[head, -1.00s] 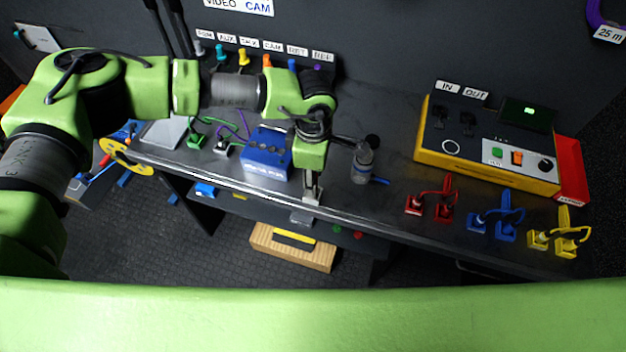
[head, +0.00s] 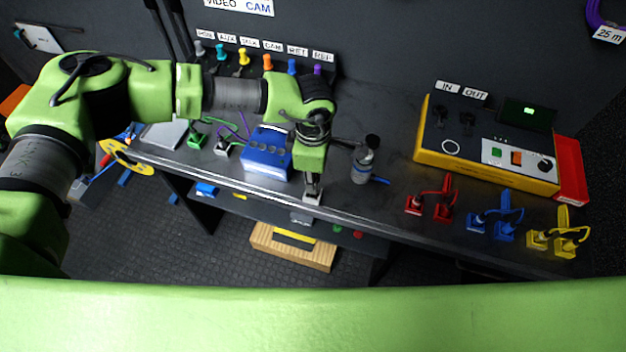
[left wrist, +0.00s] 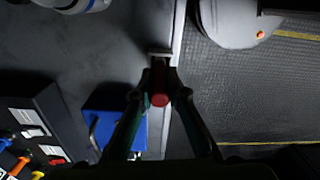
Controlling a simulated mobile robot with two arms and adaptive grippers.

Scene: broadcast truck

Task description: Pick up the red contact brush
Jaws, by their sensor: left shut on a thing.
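The red contact brush (left wrist: 160,99) shows in the left wrist view as a round red end between my fingers; the rest of it is mostly hidden by them. My left gripper (left wrist: 160,80) is shut on it. In the head view my left gripper (head: 312,186) points down at the front edge of the bench, just right of a blue box. A small pale block (head: 312,198) lies right under the fingertips, and I cannot tell whether the brush touches it. My right gripper is in neither view.
Red plugs (head: 443,212), blue plugs (head: 504,230) and a yellow-sided console (head: 490,165) are further right.

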